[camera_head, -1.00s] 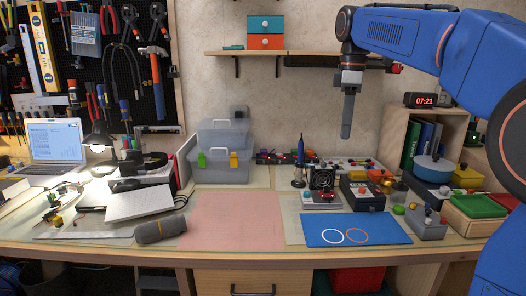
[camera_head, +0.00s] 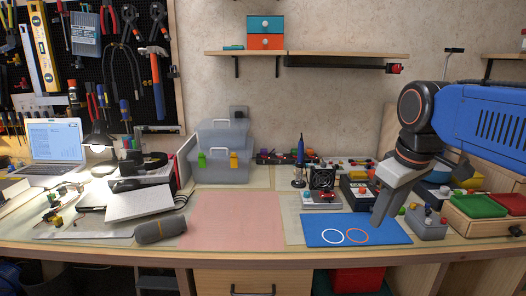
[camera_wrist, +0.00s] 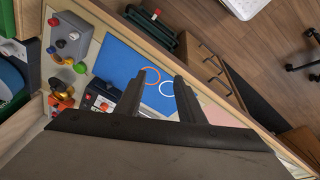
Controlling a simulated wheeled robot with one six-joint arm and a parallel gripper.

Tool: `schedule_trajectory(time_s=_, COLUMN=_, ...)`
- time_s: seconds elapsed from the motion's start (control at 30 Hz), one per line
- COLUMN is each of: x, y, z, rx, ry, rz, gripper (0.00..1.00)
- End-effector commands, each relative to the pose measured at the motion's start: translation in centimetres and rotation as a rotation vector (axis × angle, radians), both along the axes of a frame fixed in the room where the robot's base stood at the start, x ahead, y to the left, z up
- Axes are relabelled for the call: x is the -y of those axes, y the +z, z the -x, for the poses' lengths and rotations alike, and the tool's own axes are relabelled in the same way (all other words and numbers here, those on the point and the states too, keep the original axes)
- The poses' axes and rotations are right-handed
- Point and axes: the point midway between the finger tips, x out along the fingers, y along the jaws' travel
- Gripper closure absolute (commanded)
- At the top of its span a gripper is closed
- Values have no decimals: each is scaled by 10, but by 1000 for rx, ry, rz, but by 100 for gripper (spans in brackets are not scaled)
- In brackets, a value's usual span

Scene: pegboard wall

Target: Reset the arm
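My gripper (camera_head: 381,222) is low at the right of the workbench, over the right part of the blue mat (camera_head: 315,236). It points down and a little to the left. In the head view its fingers overlap, and I cannot tell whether they touch the mat. In the wrist view the two fingers of my gripper (camera_wrist: 166,75) stand apart with nothing held between them. The blue mat (camera_wrist: 117,62), with its white and orange rings, lies beyond them there.
A grey box with knobs (camera_head: 426,222) stands right of my gripper, near a green tray (camera_head: 482,205). A black box with a red button (camera_head: 357,188) is behind it. The pink mat (camera_head: 232,221) is bare. A shelf (camera_head: 310,59) juts from the wall above.

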Motion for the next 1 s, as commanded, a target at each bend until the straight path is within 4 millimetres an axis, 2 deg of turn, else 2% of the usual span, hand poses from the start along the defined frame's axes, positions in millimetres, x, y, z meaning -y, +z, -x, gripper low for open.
schedule_trajectory(time_s=0.03, x=2, y=-14, z=15, rx=13, ry=-42, rz=-11, gripper=65)
schedule_trajectory(time_s=0.3, x=11, y=-93, z=80, rx=92, ry=-289, rz=-86, gripper=65)
schedule_trajectory(time_s=0.5, x=14, y=-138, z=111, rx=133, ry=-414, rz=-133, gripper=65)
schedule_trajectory(time_s=0.67, x=15, y=-153, z=120, rx=144, ry=-455, rz=-148, gripper=65)
schedule_trajectory(time_s=1.0, x=15, y=-154, z=120, rx=145, ry=-458, rz=-149, gripper=65)
